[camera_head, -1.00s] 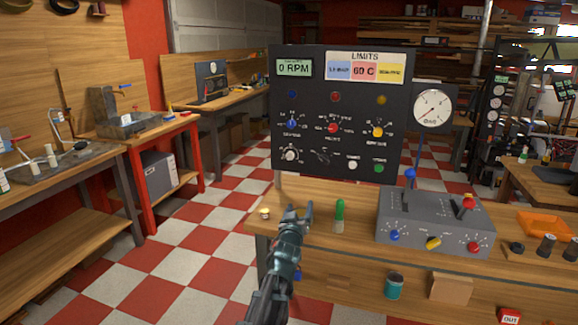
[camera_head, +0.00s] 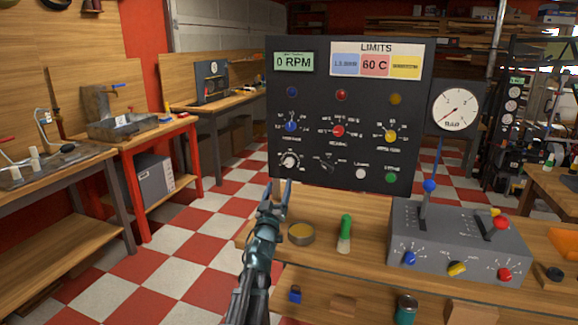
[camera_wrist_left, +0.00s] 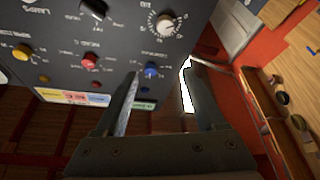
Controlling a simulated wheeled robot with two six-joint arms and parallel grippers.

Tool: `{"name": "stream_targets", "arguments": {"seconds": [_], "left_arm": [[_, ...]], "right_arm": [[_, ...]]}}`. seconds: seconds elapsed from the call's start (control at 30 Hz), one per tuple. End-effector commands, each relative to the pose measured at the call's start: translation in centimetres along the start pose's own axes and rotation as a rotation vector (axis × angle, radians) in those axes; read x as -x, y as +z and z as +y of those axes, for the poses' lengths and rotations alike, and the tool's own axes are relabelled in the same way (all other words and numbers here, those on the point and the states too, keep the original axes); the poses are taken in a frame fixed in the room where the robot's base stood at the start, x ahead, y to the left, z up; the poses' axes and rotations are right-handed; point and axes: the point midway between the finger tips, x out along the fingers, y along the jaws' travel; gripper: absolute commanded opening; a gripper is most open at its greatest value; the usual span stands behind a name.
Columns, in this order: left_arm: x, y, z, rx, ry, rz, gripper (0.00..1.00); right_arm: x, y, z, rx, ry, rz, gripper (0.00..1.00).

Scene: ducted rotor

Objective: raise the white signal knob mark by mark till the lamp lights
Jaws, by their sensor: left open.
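The white knob (camera_head: 290,161) is at the lower left of the dark control panel (camera_head: 330,120), with a ring of marks around it. It also shows near the top of the left wrist view (camera_wrist_left: 165,25). My left gripper (camera_head: 277,186) is open and empty, just below and left of the knob in the head view, apart from it. In the left wrist view its fingers (camera_wrist_left: 163,72) point at the panel, with the blue knob (camera_wrist_left: 151,71) between them. The blue lamp (camera_head: 292,91), red lamp (camera_head: 341,95) and yellow lamp (camera_head: 396,99) look dark. My right gripper is out of view.
On the bench below stand a round tin (camera_head: 301,234), a green-handled brush (camera_head: 345,232) and a grey lever box (camera_head: 455,240). A gauge (camera_head: 455,106) is mounted right of the panel.

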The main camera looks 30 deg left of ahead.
Motion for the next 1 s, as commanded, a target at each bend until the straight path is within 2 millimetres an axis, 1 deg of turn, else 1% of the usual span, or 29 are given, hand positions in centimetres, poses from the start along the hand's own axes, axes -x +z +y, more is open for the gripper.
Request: {"name": "stream_targets", "arguments": {"seconds": [0.17, 0.27, 0.37, 0.57, 0.9, 1.0], "left_arm": [[-0.3, 0.1, -0.1, 0.0, 0.0, 0.0, 0.72], [-1.0, 0.3, -0.1, 0.0, 0.0, 0.0, 0.72], [-2.0, 0.7, -0.3, 0.001, 0.0, 0.0, 0.72], [-5.2, 1.9, -0.8, 0.0, 0.0, -0.001, 0.72], [-11.7, 4.3, -1.6, 0.0, 0.0, -0.001, 0.72], [-13.3, 4.0, -1.5, 0.001, 0.0, -0.001, 0.72]], "right_arm": [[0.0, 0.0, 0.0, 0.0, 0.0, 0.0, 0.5], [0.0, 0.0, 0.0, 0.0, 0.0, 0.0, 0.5], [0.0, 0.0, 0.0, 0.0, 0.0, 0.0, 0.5], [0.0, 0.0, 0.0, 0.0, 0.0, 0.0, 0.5], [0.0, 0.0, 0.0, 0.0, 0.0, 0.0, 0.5], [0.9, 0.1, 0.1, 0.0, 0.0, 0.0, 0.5]]}}
